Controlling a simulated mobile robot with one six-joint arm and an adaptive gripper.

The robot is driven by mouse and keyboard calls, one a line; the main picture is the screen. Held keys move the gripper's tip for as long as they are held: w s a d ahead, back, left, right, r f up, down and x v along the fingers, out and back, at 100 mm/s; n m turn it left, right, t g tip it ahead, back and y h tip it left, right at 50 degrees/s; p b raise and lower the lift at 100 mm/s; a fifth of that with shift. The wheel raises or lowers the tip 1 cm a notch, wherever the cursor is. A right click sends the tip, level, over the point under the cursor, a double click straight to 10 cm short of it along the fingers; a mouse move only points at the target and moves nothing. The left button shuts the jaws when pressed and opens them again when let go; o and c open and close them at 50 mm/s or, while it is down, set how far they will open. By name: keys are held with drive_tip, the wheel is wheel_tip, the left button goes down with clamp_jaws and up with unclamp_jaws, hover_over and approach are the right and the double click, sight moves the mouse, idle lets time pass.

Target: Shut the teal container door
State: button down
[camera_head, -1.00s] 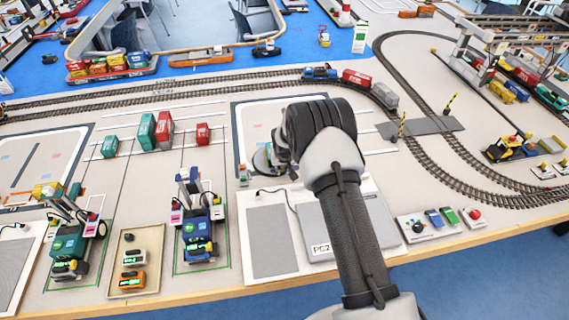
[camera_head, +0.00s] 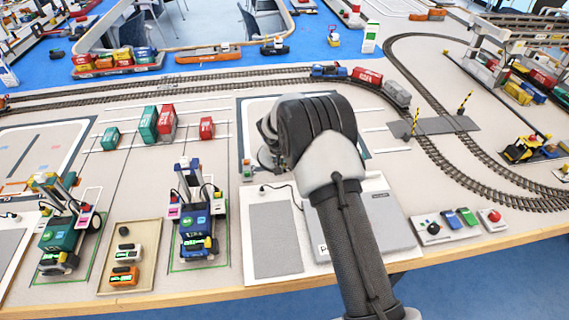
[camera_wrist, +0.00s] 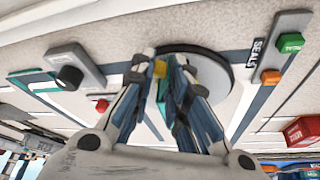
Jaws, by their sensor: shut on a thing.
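My gripper (camera_wrist: 160,72) shows in the wrist view with its two fingers close together at a grey round disc. They are shut on a small yellow piece (camera_wrist: 160,67), with a teal strip (camera_wrist: 166,88) between the fingers below it. I cannot tell whether these belong to a container door. Another teal part (camera_wrist: 35,80) lies at the left. In the head view my arm hides the fingertips and what they hold. A tall teal container (camera_head: 149,123) and a small teal container (camera_head: 111,138) stand to the left; no open door is clear on them.
A red container (camera_head: 167,121) stands beside the tall teal one. Two toy vehicles (camera_head: 196,225) and a tray (camera_head: 107,277) are at front left. Curved tracks run behind and right.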

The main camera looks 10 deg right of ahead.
drive_tip(key=shift+s+d, duration=0.1)
drive_tip(key=c, duration=1.6)
unclamp_jaws()
drive_tip(key=shift+r, duration=0.1)
drive_tip(key=v, duration=1.2)
